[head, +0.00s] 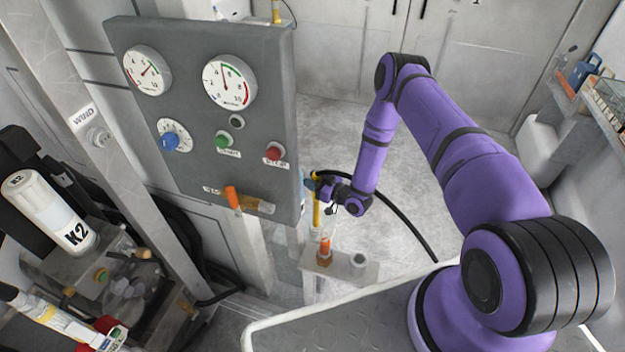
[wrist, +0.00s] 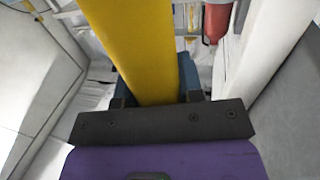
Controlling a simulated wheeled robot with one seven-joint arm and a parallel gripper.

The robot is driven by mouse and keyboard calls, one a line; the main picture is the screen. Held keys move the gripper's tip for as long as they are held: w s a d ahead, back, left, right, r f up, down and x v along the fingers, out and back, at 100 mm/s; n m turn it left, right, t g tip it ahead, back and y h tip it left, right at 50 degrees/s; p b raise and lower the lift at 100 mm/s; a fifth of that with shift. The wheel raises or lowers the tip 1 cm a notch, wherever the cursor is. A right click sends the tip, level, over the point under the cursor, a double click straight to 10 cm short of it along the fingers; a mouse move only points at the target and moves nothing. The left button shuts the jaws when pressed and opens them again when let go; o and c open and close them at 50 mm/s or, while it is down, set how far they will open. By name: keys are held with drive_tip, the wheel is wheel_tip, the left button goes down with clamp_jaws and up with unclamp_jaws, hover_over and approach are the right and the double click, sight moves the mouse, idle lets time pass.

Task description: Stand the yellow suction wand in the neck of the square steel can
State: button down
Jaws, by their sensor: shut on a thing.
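The yellow suction wand (head: 316,212) is upright beside the right edge of the grey gauge panel, with a black hose curving from its top down to the right. My gripper (head: 318,187) is shut on its upper part. In the wrist view the wand (wrist: 135,45) runs between the blue fingers of my gripper (wrist: 155,98) and fills the middle. In the head view the wand's lower end comes down near a small pale ledge; I cannot tell whether it touches anything. I cannot clearly make out the square steel can or its neck in either view.
The grey gauge panel (head: 205,110) stands close left of my gripper. The black hose (head: 400,215) arcs over open floor to the right.

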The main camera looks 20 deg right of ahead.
drive_tip(key=shift+f, duration=0.1)
drive_tip(key=c, duration=0.7)
unclamp_jaws()
drive_tip(key=shift+s, duration=0.1)
drive_tip(key=v, duration=1)
drive_tip(key=shift+s+d, duration=0.25)
